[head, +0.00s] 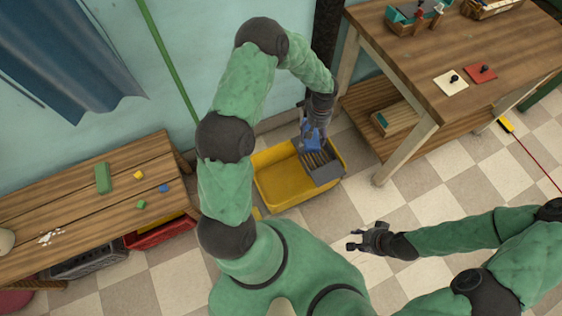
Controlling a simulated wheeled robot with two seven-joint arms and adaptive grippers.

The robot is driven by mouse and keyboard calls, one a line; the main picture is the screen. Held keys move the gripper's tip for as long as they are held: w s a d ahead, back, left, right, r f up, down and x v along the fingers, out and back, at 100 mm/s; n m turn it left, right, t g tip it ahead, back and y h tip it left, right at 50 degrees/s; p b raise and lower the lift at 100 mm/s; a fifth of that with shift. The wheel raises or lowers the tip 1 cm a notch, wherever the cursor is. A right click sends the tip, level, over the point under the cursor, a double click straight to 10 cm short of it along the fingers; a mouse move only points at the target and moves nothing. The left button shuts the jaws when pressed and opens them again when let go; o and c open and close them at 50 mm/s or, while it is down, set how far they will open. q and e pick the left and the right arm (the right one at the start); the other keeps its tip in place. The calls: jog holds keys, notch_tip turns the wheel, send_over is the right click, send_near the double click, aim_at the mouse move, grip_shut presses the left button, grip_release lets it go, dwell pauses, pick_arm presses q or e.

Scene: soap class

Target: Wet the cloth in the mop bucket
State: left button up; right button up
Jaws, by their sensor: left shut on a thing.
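The yellow mop bucket (278,190) stands on the tiled floor beside the wooden workbench. A grey slotted wringer (326,177) sits over its right end. My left gripper (315,133) is shut on a blue cloth (309,145) and holds it at the bucket's back right, by the wringer. The gripper partly hides the cloth, and I cannot tell whether the cloth touches the wringer. My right gripper (360,241) is open and empty over the floor, to the right of and in front of the bucket.
A low wooden bench (95,195) on the left bears a green block (103,178) and small coloured cubes. The workbench (440,60) at the right holds a red card (480,75), a pale card and trays. A green pole (168,60) leans at the wall.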

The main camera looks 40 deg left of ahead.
pick_arm(q)
jog(key=s+a+f+n+h+b, duration=0.15)
jog(key=a+f+n, duration=0.3)
jog(key=f, duration=0.55)
jog(key=s+a+f+n+t+h+b, duration=0.1)
jog(key=s+a+f+n, duration=0.3)
jog(key=f, duration=0.7)
jog(key=s+a+f+n+h+b, duration=0.1)
jog(key=a+f+n, duration=0.4)
jog(key=f, duration=0.5)
notch_tip(320, 180, down, 17)
jog(key=d+b, duration=0.1)
jog(key=b, duration=0.4)
jog(key=shift+w+r+n+b, duration=0.2)
jog(key=shift+n+b, duration=0.1)
jog(key=shift+n, duration=0.15)
jog(key=shift+d+y, duration=0.1)
jog(key=shift+y, duration=0.15)
